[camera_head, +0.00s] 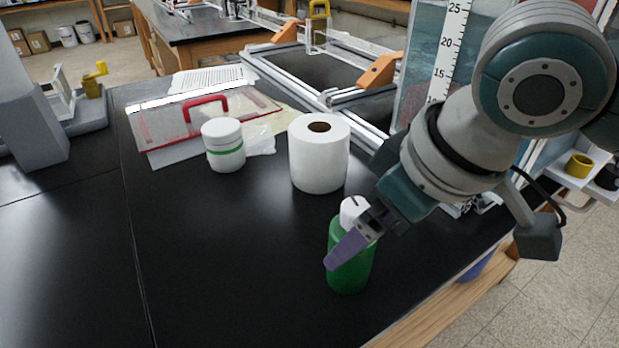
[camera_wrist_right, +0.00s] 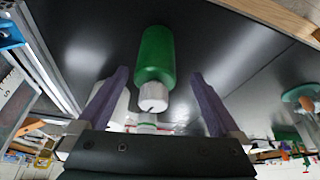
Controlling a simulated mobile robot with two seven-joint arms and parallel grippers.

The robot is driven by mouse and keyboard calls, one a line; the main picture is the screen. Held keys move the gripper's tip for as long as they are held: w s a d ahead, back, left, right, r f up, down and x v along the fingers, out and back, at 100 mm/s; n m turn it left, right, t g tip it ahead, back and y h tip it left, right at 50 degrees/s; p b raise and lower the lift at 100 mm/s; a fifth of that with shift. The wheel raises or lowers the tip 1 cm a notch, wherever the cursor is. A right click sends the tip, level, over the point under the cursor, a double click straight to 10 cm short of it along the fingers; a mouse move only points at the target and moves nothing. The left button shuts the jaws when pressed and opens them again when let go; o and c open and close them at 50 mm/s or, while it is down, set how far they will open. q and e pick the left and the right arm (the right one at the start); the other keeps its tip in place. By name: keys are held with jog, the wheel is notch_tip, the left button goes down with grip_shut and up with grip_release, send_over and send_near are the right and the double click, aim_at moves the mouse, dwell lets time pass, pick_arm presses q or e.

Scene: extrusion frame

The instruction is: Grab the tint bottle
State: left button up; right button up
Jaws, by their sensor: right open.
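A green bottle with a white cap (camera_head: 357,272) stands upright on the black bench near its front right edge; I take it as the tint bottle. It also shows in the right wrist view (camera_wrist_right: 154,55), between the two purple fingers. My right gripper (camera_head: 343,257) is open at the bottle, with one purple finger in front of its near side in the head view. The other finger is hidden there. In the right wrist view the right gripper (camera_wrist_right: 158,77) has a visible gap on each side of the bottle. My left gripper is not in view.
A white paper roll (camera_head: 318,160) stands behind the bottle. A white jar with a green band (camera_head: 224,146) stands further left. A framed screen with a red handle (camera_head: 170,122) lies behind the jar.

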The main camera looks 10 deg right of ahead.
jog(key=shift+x, duration=0.75)
jog(key=x, duration=0.3)
jog(key=b+x, duration=0.1)
jog(key=x, duration=0.1)
jog(key=shift+w+d, duration=0.15)
jog(key=shift+d, duration=0.1)
jog(key=shift+c, duration=0.2)
jog(key=c, duration=1.5)
jog(key=shift+o, duration=0.2)
jog(key=shift+r, duration=0.1)
